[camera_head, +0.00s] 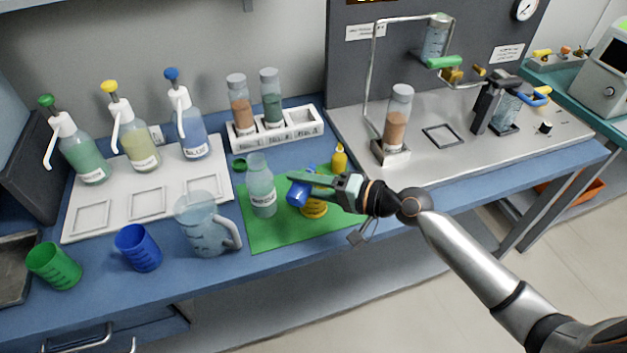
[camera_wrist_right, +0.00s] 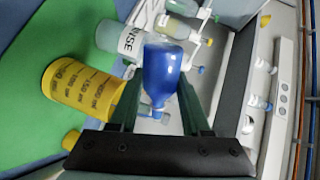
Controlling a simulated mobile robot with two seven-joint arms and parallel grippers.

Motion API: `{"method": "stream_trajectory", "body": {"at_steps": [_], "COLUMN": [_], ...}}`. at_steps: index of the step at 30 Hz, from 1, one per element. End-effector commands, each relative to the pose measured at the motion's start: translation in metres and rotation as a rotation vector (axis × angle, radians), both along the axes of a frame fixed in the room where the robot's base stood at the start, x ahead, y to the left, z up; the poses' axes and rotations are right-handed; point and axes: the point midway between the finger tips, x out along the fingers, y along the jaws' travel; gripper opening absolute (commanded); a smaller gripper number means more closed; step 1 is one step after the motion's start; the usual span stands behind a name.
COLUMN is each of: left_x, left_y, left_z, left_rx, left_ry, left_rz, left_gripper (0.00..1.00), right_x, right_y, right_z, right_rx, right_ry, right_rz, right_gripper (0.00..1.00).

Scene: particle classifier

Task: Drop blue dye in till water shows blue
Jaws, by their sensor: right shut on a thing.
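My right gripper (camera_head: 318,185) is shut on a small blue dye bottle (camera_head: 298,193). The right wrist view shows the blue bottle (camera_wrist_right: 163,72) between the two fingers, with its narrow neck toward the gripper's base. The bottle is held tilted above or beside a yellow graduated cup (camera_head: 315,209), close to its rim; I cannot tell whether its tip is over the opening. The yellow cup also shows in the right wrist view (camera_wrist_right: 82,86). The cup's inside is hidden, so no water colour shows. My left gripper is out of view.
A rinse bottle (camera_head: 261,187) stands close left of the held bottle on the green mat (camera_head: 275,236). A yellow dropper bottle (camera_head: 339,159) stands behind. A clear pitcher (camera_head: 204,228), blue cup (camera_head: 138,247) and green cup (camera_head: 54,266) stand left. The mat's front is clear.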

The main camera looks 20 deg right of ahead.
Motion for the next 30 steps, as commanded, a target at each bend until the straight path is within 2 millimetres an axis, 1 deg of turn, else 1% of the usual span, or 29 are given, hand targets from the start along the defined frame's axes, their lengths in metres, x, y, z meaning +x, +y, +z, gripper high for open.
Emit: {"method": "stream_trajectory", "body": {"at_steps": [30], "left_x": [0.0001], "left_y": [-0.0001], "left_z": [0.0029], "left_rx": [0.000], "left_ry": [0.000], "left_rz": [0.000], "left_gripper": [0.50], "right_x": [0.0003], "right_y": [-0.0001], "right_z": [0.0002], "right_rx": [0.039], "right_ry": [0.045], "right_rz": [0.000], "right_gripper": [0.00]}}
